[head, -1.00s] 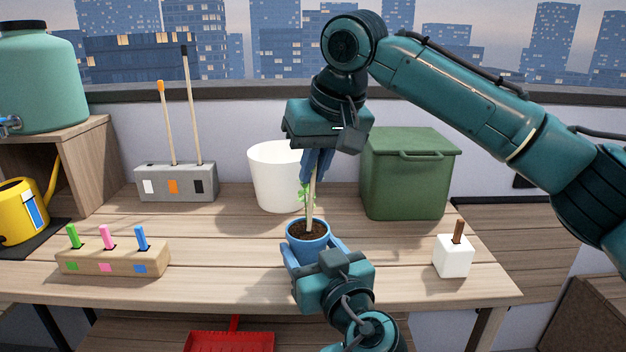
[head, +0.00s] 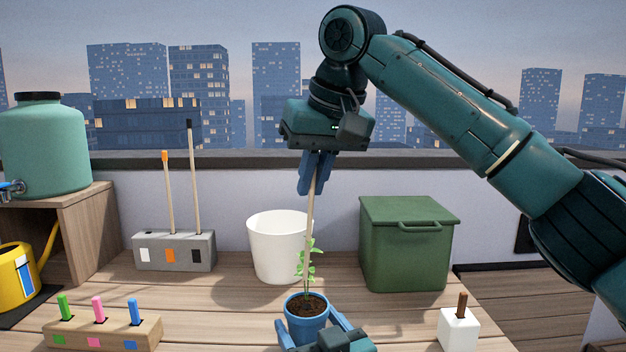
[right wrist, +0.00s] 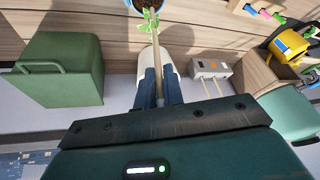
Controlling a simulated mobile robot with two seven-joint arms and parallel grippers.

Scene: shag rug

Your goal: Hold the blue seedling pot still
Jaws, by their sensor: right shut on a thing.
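The blue seedling pot (head: 305,328) stands upright near the table's front edge, with dark soil and a green seedling (head: 313,262). My left gripper (head: 310,330) has its fingers spread on either side of the pot; its lower part is cut off by the frame. It looks open, though contact is hard to judge. My right gripper (head: 316,185) is above the pot, shut on a thin wooden stick (head: 309,235). The stick runs down beside the seedling to the soil; whether its tip is in the soil is unclear. The right wrist view also shows the stick (right wrist: 157,75) between the fingers.
A white bucket (head: 276,250) stands behind the pot, with a green lidded box (head: 405,250) to its right. A white block (head: 458,330) stands front right. A grey holder (head: 175,252) with two sticks and a wooden label block (head: 115,332) are at left.

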